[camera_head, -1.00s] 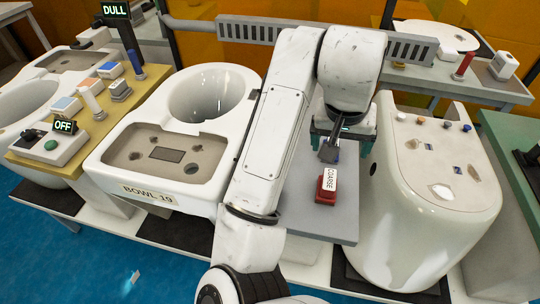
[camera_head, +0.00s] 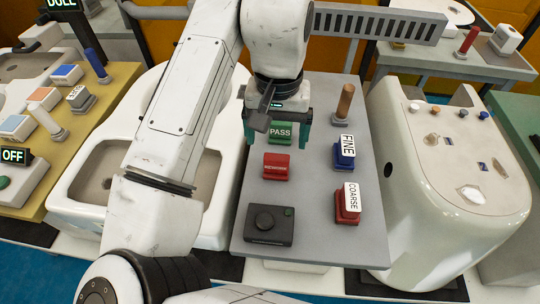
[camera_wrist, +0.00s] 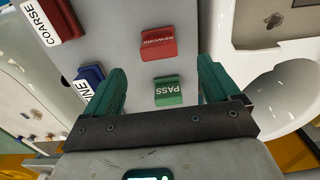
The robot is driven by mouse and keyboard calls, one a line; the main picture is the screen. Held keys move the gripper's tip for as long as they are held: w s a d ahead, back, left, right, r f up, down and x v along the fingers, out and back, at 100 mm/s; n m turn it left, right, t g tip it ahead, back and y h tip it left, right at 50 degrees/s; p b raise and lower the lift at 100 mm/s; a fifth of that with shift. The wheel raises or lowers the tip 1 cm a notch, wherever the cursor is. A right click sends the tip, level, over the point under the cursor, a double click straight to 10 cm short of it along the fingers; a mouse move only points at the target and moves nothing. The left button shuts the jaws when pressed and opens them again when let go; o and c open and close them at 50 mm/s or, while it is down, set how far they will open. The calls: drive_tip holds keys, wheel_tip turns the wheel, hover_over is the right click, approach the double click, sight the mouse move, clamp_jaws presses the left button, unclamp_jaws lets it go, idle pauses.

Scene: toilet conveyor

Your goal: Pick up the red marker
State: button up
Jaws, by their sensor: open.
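A slim red cylinder (camera_head: 467,41), which looks like a red marker, stands upright in a holder on the grey bench at the back right in the head view. It does not show in the wrist view. My gripper (camera_head: 278,134) points down over the grey table in the middle, well to the left of the red cylinder. In the wrist view my gripper (camera_wrist: 161,72) has its two green fingers wide apart. A green PASS block (camera_wrist: 167,91) lies below, between the fingers in that picture. Nothing is held.
The grey table (camera_head: 310,245) bears a red REWORK block (camera_head: 276,167), a blue FINE block (camera_head: 345,153), a red COARSE block (camera_head: 347,206), a brown cylinder (camera_head: 346,101) and a black knob box (camera_head: 268,225). A white toilet body (camera_head: 440,205) stands right, below the back bench.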

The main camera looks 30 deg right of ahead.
sight(277, 156)
wheel_tip(277, 156, down, 10)
drive_tip(key=shift+s+r, duration=0.1)
drive_tip(key=shift+r, duration=0.1)
idle(0.3)
drive_tip(key=shift+c, duration=0.2)
drive_tip(key=c, duration=1)
drive_tip(key=shift+c, duration=0.4)
drive_tip(key=shift+d+r, duration=0.1)
drive_tip(key=shift+r, duration=0.05)
